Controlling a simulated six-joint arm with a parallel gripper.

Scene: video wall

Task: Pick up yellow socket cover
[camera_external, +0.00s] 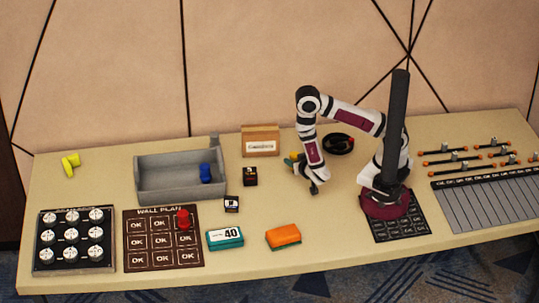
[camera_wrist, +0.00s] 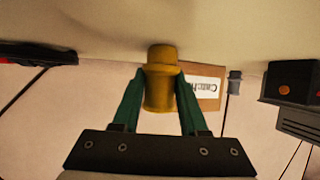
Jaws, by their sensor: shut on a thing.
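The yellow socket cover (camera_wrist: 160,92) is a short stepped cylinder, centred between the green fingers in the wrist view. My gripper (camera_external: 293,163) is shut on it, with one finger on each side. In the external view the cover shows only as a small yellow patch (camera_external: 294,156) by the green fingers, partly hidden. The gripper is low over the middle of the table; whether the cover touches the table I cannot tell.
A cardboard box (camera_external: 261,141) and a small black box (camera_external: 250,176) stand left of the gripper. A grey bin (camera_external: 180,193) holds a blue piece (camera_external: 206,172). An orange-topped block (camera_external: 284,236) lies in front. A black coil (camera_external: 339,144) lies behind. Yellow pieces (camera_external: 70,164) lie far left.

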